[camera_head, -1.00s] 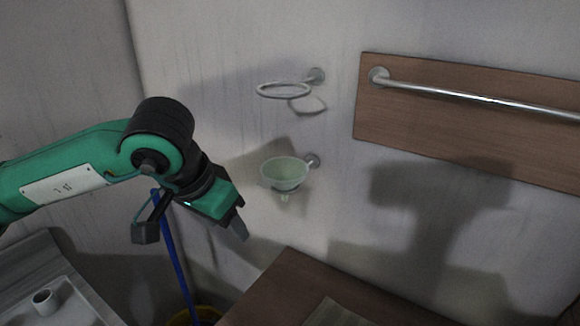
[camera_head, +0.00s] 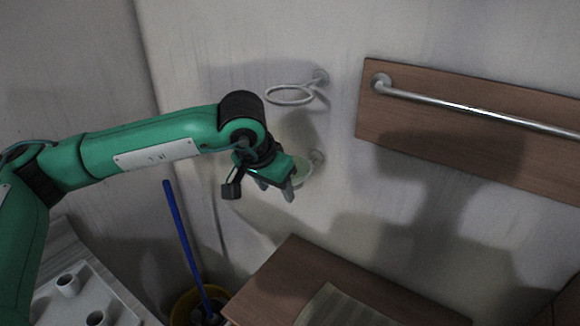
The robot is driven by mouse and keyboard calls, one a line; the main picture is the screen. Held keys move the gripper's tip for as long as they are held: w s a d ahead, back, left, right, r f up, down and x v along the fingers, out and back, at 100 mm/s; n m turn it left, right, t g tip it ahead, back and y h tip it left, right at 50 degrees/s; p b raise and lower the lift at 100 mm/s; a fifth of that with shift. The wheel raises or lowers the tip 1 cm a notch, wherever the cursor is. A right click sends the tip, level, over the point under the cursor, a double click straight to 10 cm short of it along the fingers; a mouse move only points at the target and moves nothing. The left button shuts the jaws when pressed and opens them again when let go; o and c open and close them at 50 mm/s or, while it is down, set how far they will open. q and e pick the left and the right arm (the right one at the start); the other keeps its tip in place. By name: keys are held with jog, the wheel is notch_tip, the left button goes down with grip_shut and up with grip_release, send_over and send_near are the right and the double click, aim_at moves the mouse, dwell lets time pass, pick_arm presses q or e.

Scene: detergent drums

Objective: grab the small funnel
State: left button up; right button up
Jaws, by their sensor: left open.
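The small funnel (camera_head: 304,172) is pale green and sits in the lower wall ring, whose round mount (camera_head: 317,157) shows on the wall. My left gripper (camera_head: 277,190) is open and in front of the funnel, hiding most of it. Only the funnel's right part shows beside the gripper. I cannot tell whether the fingers touch the funnel or are around it. My right gripper is not in view.
An empty upper ring (camera_head: 290,95) juts from the wall above the gripper. A metal rail (camera_head: 470,104) on a wooden board (camera_head: 450,135) is at right. Below are a wooden tabletop (camera_head: 270,290), a blue pole (camera_head: 187,245) in a yellow bucket (camera_head: 183,305), and a grey rack (camera_head: 95,290).

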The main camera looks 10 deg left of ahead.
pick_arm(q)
jog(key=shift+s+a+f, duration=0.1)
jog(key=shift+f, duration=0.05)
jog(key=c, duration=1)
jog(key=shift+c, duration=0.3)
